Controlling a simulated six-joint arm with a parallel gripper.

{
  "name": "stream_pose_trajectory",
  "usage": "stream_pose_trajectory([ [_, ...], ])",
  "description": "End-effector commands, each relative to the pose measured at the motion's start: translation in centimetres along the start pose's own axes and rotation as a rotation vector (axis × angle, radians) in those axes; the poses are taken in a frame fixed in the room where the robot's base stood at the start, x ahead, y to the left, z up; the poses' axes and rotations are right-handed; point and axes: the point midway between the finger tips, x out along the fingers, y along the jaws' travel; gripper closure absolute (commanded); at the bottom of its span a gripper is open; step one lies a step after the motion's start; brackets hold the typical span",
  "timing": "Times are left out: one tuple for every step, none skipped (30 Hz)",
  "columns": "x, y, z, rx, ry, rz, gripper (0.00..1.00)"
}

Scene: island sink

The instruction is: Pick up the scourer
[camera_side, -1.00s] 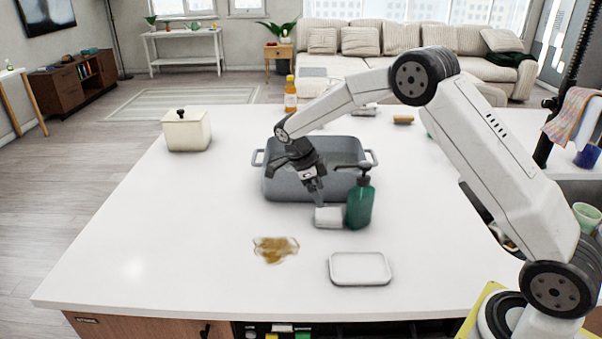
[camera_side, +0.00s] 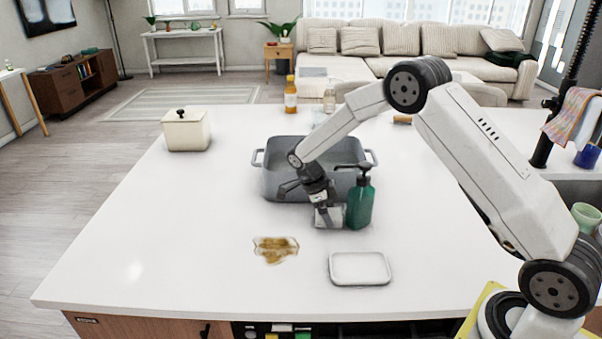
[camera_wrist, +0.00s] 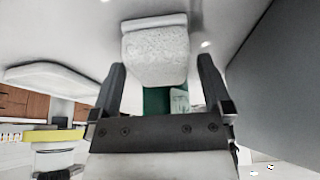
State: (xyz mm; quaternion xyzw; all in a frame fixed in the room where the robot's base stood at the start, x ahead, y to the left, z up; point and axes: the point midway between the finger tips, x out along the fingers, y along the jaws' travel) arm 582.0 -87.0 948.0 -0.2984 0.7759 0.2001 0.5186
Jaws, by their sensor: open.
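The scourer (camera_side: 327,220) is a small white block on the white counter, just left of the green pump bottle (camera_side: 360,204). In the wrist view the scourer (camera_wrist: 157,55) has a rough pale face and lies between and beyond the two fingertips. My gripper (camera_side: 325,212) is down at the scourer in the side view, partly covering it. In the wrist view my gripper (camera_wrist: 160,80) is open, with one finger on each side of the scourer's near end. I cannot tell whether the fingers touch it.
A grey roasting pan (camera_side: 280,183) stands right behind the scourer. A white tray (camera_side: 360,268) and a brown spill (camera_side: 275,249) are in front. A cream lidded pot (camera_side: 186,130) stands at the back left. The left of the counter is clear.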

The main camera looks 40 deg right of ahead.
Motion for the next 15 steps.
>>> stream_pose_trajectory([
  [0.37,0.00,-0.01,0.000,-0.001,0.000,0.00],
  [0.51,0.00,0.00,0.000,-0.001,0.000,0.00],
  [0.64,0.00,0.00,0.000,-0.001,0.000,0.00],
  [0.70,0.00,0.00,0.000,-0.001,0.000,0.00],
  [0.74,0.00,0.00,0.000,-0.002,0.000,0.00],
  [0.75,0.00,0.00,0.000,-0.002,0.000,0.00],
  [0.74,0.00,0.00,0.000,-0.002,0.000,0.00],
  [0.74,0.00,0.00,0.000,-0.002,0.000,0.00],
  [0.73,0.00,0.00,0.000,-0.002,0.000,0.00],
  [0.73,0.00,-0.01,0.000,-0.002,0.000,0.00],
  [0.73,0.00,0.00,0.000,-0.001,0.000,0.00],
  [0.72,0.00,0.00,0.000,-0.001,0.000,0.00],
  [0.72,0.00,0.00,0.000,-0.002,0.000,0.00],
  [0.72,0.00,0.00,0.000,-0.002,0.000,0.00],
  [0.71,0.00,0.00,0.000,-0.002,0.000,0.00],
])
